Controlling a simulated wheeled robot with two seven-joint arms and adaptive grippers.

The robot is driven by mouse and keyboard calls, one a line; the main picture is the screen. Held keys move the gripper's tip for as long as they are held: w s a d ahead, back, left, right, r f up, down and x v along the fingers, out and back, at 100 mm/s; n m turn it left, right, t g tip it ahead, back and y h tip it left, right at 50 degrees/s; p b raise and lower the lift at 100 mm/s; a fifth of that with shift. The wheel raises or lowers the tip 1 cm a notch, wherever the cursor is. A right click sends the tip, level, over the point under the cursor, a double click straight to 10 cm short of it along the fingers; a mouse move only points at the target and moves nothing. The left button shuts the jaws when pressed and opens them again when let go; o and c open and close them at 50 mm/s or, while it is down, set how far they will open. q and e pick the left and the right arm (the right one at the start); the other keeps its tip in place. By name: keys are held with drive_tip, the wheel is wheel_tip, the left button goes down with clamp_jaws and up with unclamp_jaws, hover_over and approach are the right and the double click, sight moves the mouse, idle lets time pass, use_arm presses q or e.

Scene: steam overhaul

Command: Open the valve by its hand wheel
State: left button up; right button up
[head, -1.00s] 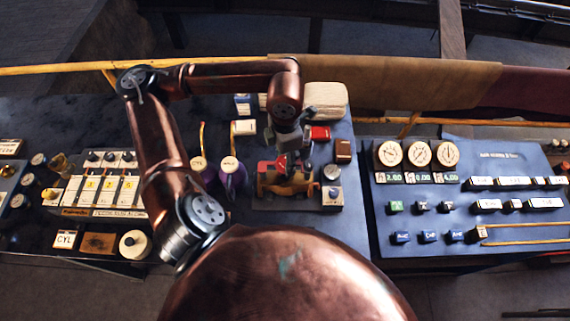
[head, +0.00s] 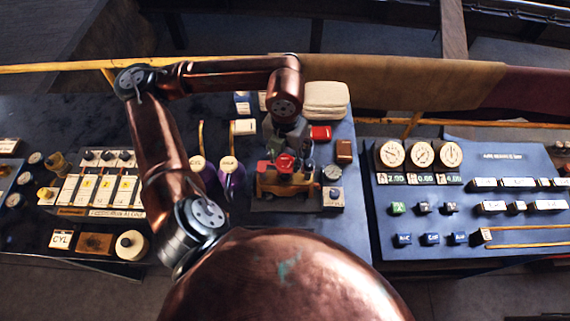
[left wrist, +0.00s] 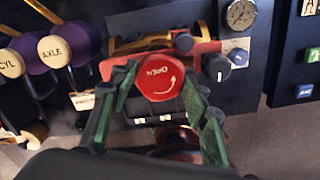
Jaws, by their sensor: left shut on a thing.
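The valve's hand wheel (left wrist: 162,78) is a round red cap marked OPEN with a curved white arrow. It sits on a brass-coloured valve body (head: 288,185) with red parts, on the blue bench; the wheel also shows in the head view (head: 284,163). My left gripper (left wrist: 162,88) has its green-padded fingers on either side of the wheel and is shut on it. In the head view the left gripper (head: 287,150) hangs over the valve, partly hidden by its own wrist. My right gripper is not in view.
A round gauge (left wrist: 237,15) and a dark knob (left wrist: 215,67) stand close right of the wheel. Purple-based levers with CYL and AXLE knobs (left wrist: 55,50) stand at left. A gauge panel (head: 470,200) lies to the right in the head view.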

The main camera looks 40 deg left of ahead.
sight(285, 162)
use_arm(q)
drive_tip(key=shift+n, duration=0.5)
drive_tip(key=shift+c, duration=1.4)
drive_tip(key=o, duration=1.6)
drive_tip(key=shift+c, duration=1.2)
drive_tip(key=shift+r+p, duration=1.65)
drive_tip(key=shift+r, duration=1.35)
